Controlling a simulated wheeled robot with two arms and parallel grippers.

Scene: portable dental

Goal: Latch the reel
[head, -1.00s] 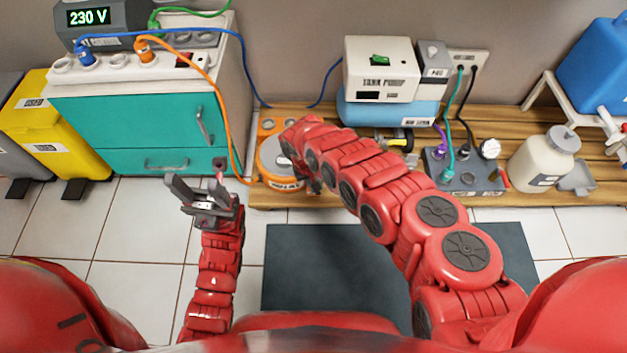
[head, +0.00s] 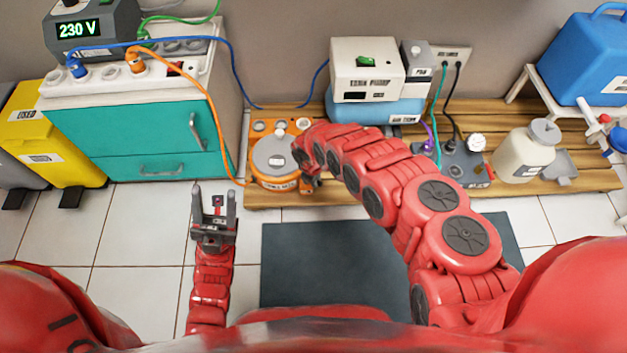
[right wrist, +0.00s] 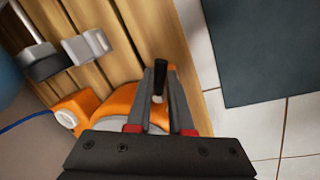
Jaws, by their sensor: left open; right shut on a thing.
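The orange reel (head: 275,182) with a grey round top stands on the left end of the wooden bench. Its orange body also shows in the right wrist view (right wrist: 122,101). My right gripper (right wrist: 161,80) is at the reel's front edge, shut on a small black-tipped lever (right wrist: 160,72) with a pale stem. In the head view its fingers are mostly hidden behind my right arm, at the reel's right side. My left gripper (head: 214,196) is open and empty over the floor, left of the reel and apart from it, fingers pointing away from me.
The orange cable (head: 212,110) runs from the teal cabinet (head: 130,130) down to the reel. A tank pump (head: 367,68) stands behind my right arm. A socket box (head: 462,165) and a white jug (head: 522,155) stand further right. A dark mat (head: 300,262) lies on the tiled floor.

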